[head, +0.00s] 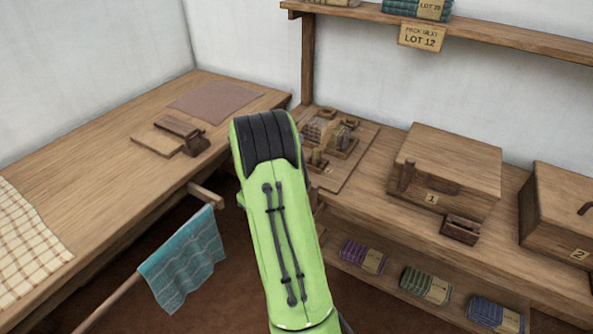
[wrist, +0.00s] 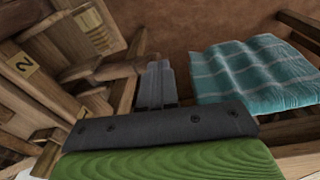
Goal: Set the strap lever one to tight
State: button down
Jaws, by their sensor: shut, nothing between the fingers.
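My gripper (wrist: 155,82) shows in the wrist view with its two grey fingers together and nothing between them. In the head view my green arm hides it. In the wrist view, wooden parts with a pale plate marked 2 (wrist: 25,65) stand left of the fingers, apart from them. In the head view, a board with several small wooden fittings (head: 332,138) lies on the bench just right of my arm. A chest marked 1 (head: 460,160) has a short wooden post (head: 407,174) at its front left. I cannot tell which part is strap lever one or how it is set.
A teal striped cloth (head: 182,262) hangs over a wooden bar left of my arm; it also shows in the wrist view (wrist: 255,72). A chest marked 2 (head: 550,205) stands far right. Folded cloth bundles (head: 425,284) lie on the low shelf. The left table (head: 110,160) has bare room.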

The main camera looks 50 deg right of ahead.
jog(key=shift+a+f+b, duration=0.2)
jog(key=shift+a+f, duration=0.05)
jog(key=shift+f, duration=0.35)
jog(key=shift+a+f+b, duration=0.15)
jog(key=shift+a+f, duration=0.05)
jog(key=shift+f, duration=0.35)
jog(key=shift+r, duration=0.1)
